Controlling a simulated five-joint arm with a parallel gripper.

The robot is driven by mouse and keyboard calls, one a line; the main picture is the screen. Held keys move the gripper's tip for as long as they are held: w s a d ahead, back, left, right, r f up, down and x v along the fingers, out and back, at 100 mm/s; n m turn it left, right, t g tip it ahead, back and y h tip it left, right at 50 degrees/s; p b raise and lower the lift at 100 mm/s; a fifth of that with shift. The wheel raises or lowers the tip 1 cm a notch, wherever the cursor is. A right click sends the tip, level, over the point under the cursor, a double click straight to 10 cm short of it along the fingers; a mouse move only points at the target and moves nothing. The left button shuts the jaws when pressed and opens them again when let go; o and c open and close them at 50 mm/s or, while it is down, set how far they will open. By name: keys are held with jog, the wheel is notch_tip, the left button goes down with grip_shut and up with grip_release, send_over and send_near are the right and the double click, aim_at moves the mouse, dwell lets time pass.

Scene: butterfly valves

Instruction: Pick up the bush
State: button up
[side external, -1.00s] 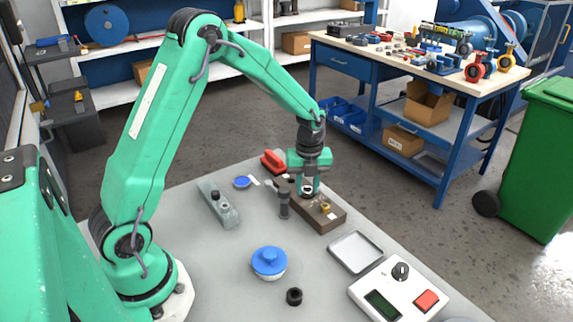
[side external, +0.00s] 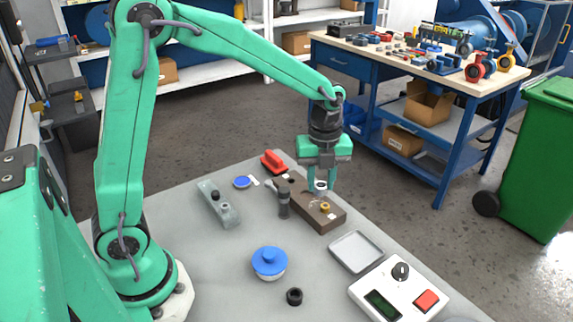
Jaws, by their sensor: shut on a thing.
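A small light-grey ring-shaped bush (side external: 321,186) sits between the fingertips of my gripper (side external: 321,183). My gripper points down and is shut on it. The bush is just above or at the far part of a brown wooden block (side external: 318,217); I cannot tell whether they touch. A small brass-coloured piece (side external: 325,207) sits on the block in front of the bush. A dark hole shows in the block to the left of my gripper.
A dark grey upright fitting (side external: 284,200) stands close left of the block, with a red-handled piece (side external: 273,162) behind. A grey fixture (side external: 218,205), blue-lidded pot (side external: 269,263), black ring (side external: 294,297), empty tray (side external: 356,252) and control box (side external: 385,304) stand around.

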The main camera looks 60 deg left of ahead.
jog(key=shift+s+d+r, duration=0.25)
jog(key=shift+d+r, duration=0.15)
jog(key=shift+d, duration=0.2)
jog(key=s+d+f, duration=0.1)
jog(key=s+d, duration=0.2)
jog(key=d, duration=0.6)
jog(key=s+d+f, duration=0.1)
jog(key=s+d, duration=0.1)
jog(key=d, duration=0.7)
send_over(356, 253)
notch_tip(356, 253, down, 7)
jog(key=shift+f, duration=0.1)
jog(key=shift+f, duration=0.1)
jog(key=shift+f, duration=1.9)
jog(key=shift+f, duration=0.15)
